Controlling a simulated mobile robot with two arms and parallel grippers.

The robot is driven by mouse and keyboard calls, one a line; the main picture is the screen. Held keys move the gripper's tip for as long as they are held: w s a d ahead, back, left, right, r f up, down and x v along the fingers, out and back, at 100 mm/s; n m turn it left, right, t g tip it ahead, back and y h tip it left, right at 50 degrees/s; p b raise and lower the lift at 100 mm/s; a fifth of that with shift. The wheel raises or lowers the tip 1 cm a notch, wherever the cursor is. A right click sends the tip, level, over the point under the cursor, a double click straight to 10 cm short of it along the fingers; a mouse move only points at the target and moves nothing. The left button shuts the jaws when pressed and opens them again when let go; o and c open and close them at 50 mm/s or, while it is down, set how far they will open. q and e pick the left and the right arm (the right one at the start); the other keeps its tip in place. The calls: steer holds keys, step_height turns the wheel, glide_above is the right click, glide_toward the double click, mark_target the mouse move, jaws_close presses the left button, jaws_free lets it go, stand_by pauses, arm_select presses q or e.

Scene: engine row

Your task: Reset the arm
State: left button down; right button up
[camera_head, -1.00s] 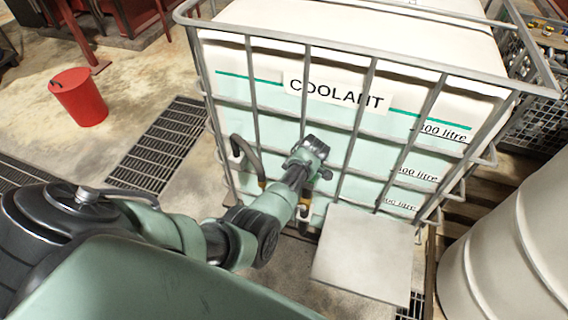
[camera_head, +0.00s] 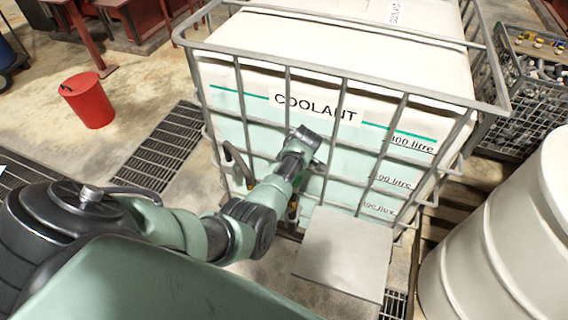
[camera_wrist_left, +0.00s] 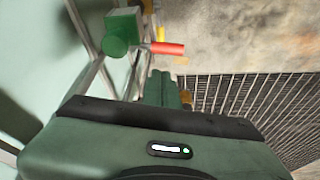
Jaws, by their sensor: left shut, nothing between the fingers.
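My left arm reaches in from the left in the head view and ends in front of the caged coolant tank (camera_head: 232,108). In the head view the fingertips are hidden behind the wrist. In the left wrist view my left gripper (camera_wrist_left: 163,84) has its fingers together, with nothing between them. A green valve body (camera_wrist_left: 121,30) with a red handle (camera_wrist_left: 166,48) shows beyond the fingers, apart from them, near the cage bars. My right gripper is in neither view.
A pale plate (camera_head: 343,248) juts out low at the tank's front. A white drum (camera_head: 500,245) stands at the right, with a wire crate (camera_head: 530,105) behind it. A red bucket (camera_head: 88,101) and a floor grate (camera_head: 165,150) lie left, with open floor around.

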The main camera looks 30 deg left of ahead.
arm_select(q)
steer(key=s+d+f+m+t+h+b, duration=0.1)
steer(key=s+d+f+m+b, duration=0.15)
steer(key=s+f+m, duration=0.65)
steer(key=s+d+f+m+h+b, duration=0.1)
steer(key=s+d+f+m, duration=0.2)
steer(key=s+f, duration=1.15)
steer(key=s+d+f+m+b, duration=0.1)
steer(key=s+f, duration=0.3)
steer(key=s, duration=0.4)
steer(key=s+d+f+m+h, duration=0.1)
steer(key=s+d+f+m, duration=0.2)
steer(key=s, duration=0.5)
steer(key=s+d+f+m+h+b, duration=0.1)
steer(key=s+f+m, duration=0.3)
steer(key=s, duration=0.3)
steer(key=shift+s+d+f+b, duration=0.3)
steer(key=shift+s+d+f, duration=0.1)
steer(key=shift+f, duration=0.3)
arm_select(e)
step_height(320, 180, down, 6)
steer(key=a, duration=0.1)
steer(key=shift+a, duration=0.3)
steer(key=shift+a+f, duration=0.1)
arm_select(q)
steer(key=shift+a, duration=0.1)
